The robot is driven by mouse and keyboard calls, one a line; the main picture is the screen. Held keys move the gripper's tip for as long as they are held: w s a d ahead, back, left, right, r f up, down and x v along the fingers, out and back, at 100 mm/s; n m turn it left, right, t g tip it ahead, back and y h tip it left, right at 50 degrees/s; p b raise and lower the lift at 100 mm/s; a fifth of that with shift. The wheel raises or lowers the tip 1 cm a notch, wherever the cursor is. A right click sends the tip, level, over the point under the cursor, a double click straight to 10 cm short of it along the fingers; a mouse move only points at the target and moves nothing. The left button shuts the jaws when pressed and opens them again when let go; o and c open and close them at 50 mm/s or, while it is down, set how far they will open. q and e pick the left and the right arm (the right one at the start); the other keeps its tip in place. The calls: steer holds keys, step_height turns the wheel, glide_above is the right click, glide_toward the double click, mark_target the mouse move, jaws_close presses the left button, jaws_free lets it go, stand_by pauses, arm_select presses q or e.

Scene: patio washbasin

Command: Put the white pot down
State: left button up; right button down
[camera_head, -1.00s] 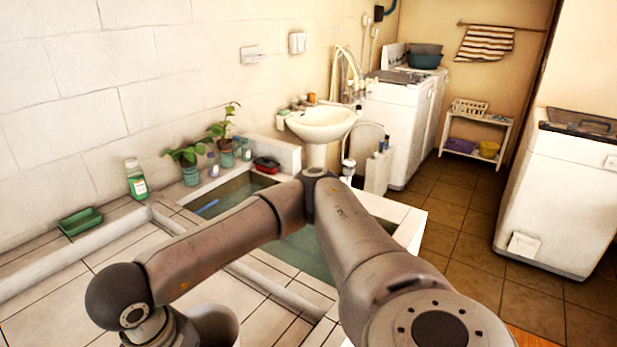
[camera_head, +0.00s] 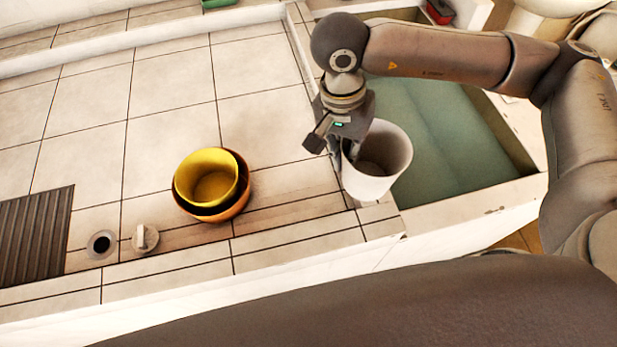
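The white pot (camera_head: 376,180) is upright, at the corner where the tiled counter meets the water basin. My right gripper (camera_head: 340,148), on the arm that comes in from the right, is at the pot's left rim and appears shut on it. The fingertips are partly hidden by the gripper body and the rim. I cannot tell whether the pot's base touches the ledge below it. My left gripper is not in view.
A yellow bowl (camera_head: 207,178) sits inside an orange bowl (camera_head: 233,211) on the tiled counter (camera_head: 165,95). A drain hole (camera_head: 101,244), a white knob (camera_head: 145,239) and a ribbed dark panel (camera_head: 35,235) lie left. Water (camera_head: 440,130) fills the basin right. Tiles behind the bowls are clear.

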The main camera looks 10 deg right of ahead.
steer(key=a+f+n+t+y+b, duration=0.1)
steer(key=a+f+n+b, duration=0.25)
steer(key=a+n, duration=0.85)
steer(key=a+f+n+t+y+b, duration=0.1)
steer(key=a+f+n+t+b, duration=0.3)
steer(key=n, duration=1.7)
steer(key=w+d+f+p, duration=0.1)
steer(key=w+d+f, duration=0.1)
steer(key=d+f, duration=0.2)
steer(key=w+d+f+g+p, duration=0.1)
steer(key=w+d+f, duration=0.1)
steer(key=d+f, duration=0.2)
steer(key=w+d+f+g+p, duration=0.1)
steer(key=w+d+f, duration=0.2)
steer(key=f, duration=0.3)
steer(key=shift+w+d+m+p, duration=0.1)
steer(key=shift+d+m+p, duration=0.2)
steer(key=shift+d, duration=0.45)
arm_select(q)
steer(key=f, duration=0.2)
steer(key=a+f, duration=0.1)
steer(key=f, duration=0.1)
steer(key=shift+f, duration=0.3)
arm_select(e)
steer(key=shift+f, duration=0.2)
